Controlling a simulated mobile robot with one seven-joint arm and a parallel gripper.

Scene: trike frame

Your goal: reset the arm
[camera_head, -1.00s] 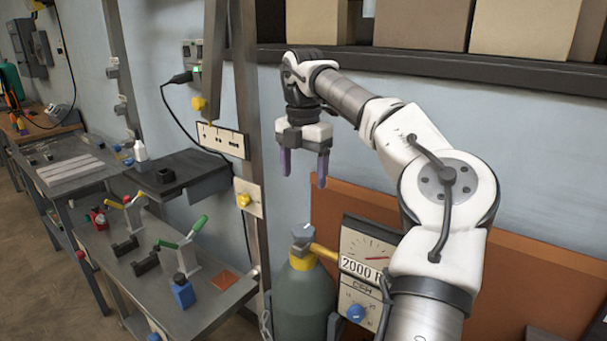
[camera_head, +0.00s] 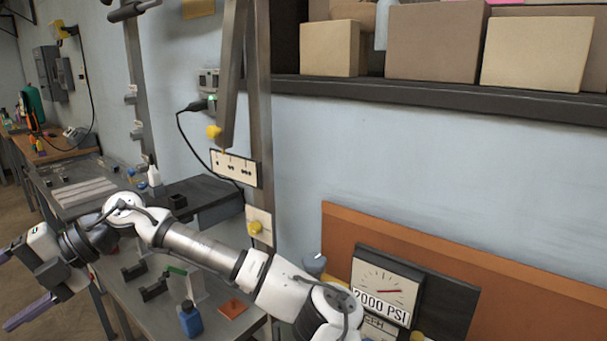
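My arm stretches from the bottom right to the left across the head view, in front of the metal workbench. My gripper (camera_head: 18,286) is at the lower left edge, over the floor beside the bench. Its two purple fingers are spread wide apart. One finger is partly cut off by the picture's left edge. Nothing shows between the fingers.
The metal workbench (camera_head: 158,318) holds a blue bottle (camera_head: 191,320), a green-handled clamp (camera_head: 190,281) and an orange plate (camera_head: 233,308). A pressure gauge (camera_head: 388,284) stands at lower right. A dark shelf (camera_head: 430,96) carries several boxes. A metal post (camera_head: 262,120) rises behind my arm.

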